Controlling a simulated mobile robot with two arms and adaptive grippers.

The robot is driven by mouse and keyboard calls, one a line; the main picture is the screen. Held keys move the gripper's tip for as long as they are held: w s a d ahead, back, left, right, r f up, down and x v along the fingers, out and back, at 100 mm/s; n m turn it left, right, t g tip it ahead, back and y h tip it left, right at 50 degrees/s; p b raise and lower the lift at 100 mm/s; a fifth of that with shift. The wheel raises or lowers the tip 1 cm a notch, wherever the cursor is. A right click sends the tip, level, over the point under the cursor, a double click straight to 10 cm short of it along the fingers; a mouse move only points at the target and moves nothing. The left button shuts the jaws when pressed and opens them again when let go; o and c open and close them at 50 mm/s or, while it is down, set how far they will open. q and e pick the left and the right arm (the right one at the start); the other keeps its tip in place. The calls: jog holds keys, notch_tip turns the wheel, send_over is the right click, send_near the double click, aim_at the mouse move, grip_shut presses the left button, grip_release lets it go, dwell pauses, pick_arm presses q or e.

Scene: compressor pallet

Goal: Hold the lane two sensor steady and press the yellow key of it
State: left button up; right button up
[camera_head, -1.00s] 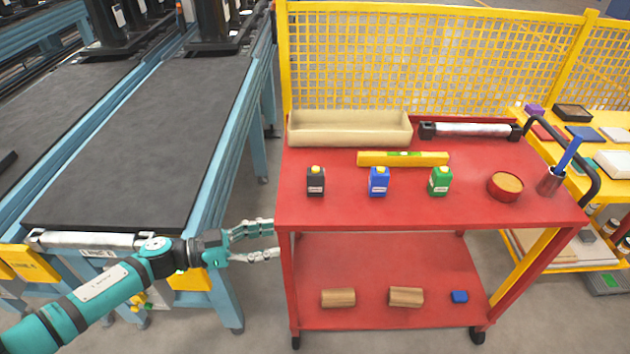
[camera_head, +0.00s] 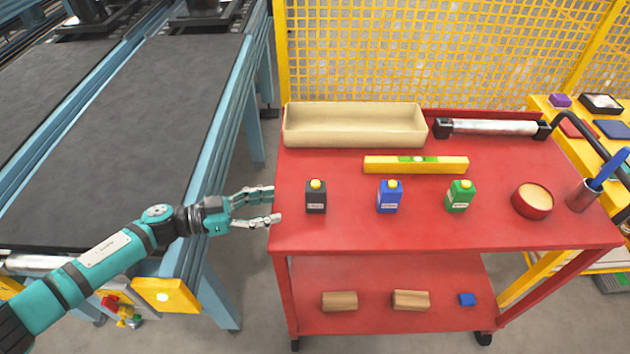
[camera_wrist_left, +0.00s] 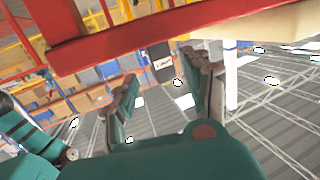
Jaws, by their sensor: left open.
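Three small boxes, each with a yellow top, stand upright in a row on the red cart (camera_head: 330,236): a black box (camera_head: 316,199), a blue box (camera_head: 389,199) and a green box (camera_head: 460,199). Their labels are too small to read, so I cannot tell which is the lane two sensor. My left gripper (camera_head: 276,204) is open and empty at the cart's left edge, left of the black box and apart from it. In the left wrist view the open fingers (camera_wrist_left: 165,92) point toward the red edge, with a dark labelled box (camera_wrist_left: 161,60) beyond. My right gripper is not in view.
A beige tray (camera_head: 352,138), a yellow level (camera_head: 415,165), a grey roller (camera_head: 492,127), a round red tin (camera_head: 532,202) and a cup (camera_head: 582,196) stand on the cart. Wooden blocks lie on its lower shelf. A conveyor (camera_head: 120,130) stands left; yellow mesh fencing is behind.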

aim_at(311, 201)
pick_arm(q)
jog(key=shift+d, duration=0.7)
jog(key=b+x, duration=0.1)
jog(key=x, duration=0.2)
jog(key=shift+d, duration=0.35)
jog(key=x, duration=0.3)
jog(key=shift+r, duration=0.1)
jog(key=shift+p+x, duration=0.3)
jog(key=shift+x, duration=0.6)
jog(key=shift+w, duration=0.1)
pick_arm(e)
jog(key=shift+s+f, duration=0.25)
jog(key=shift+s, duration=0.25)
pick_arm(q)
jog(key=shift+c, duration=0.4)
jog(key=c, duration=0.6)
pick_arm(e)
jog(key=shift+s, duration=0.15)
